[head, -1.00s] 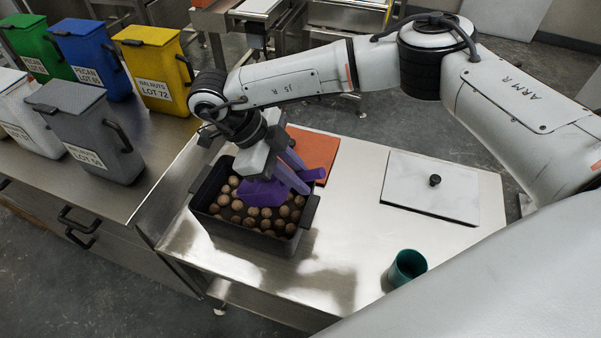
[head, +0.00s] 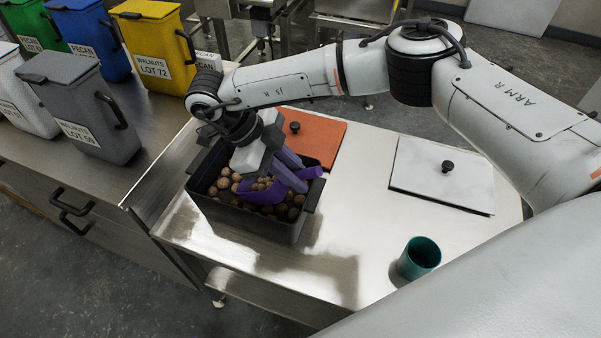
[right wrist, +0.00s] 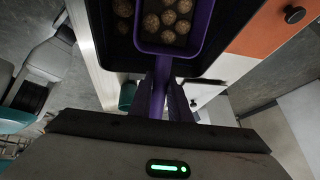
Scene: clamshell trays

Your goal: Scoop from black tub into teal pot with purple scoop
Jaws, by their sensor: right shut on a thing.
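The black tub (head: 262,226) holds several round brown walnuts (head: 224,184) and stands on the steel table. My right gripper (head: 286,168) is over the tub, shut on the handle of the purple scoop (head: 266,196). The scoop's bowl is inside the tub among the walnuts. In the right wrist view the scoop (right wrist: 207,30) has several walnuts (right wrist: 166,20) in its bowl. The teal pot (head: 419,257) stands upright at the table's front right, apart from the tub; its inside looks empty. My left gripper is not in view.
An orange lid (head: 318,137) lies behind the tub, and a white lid (head: 442,174) with a black knob lies to the right. Labelled bins, including a yellow one (head: 152,45) and a grey one (head: 92,105), stand on the left counter. The table between tub and pot is clear.

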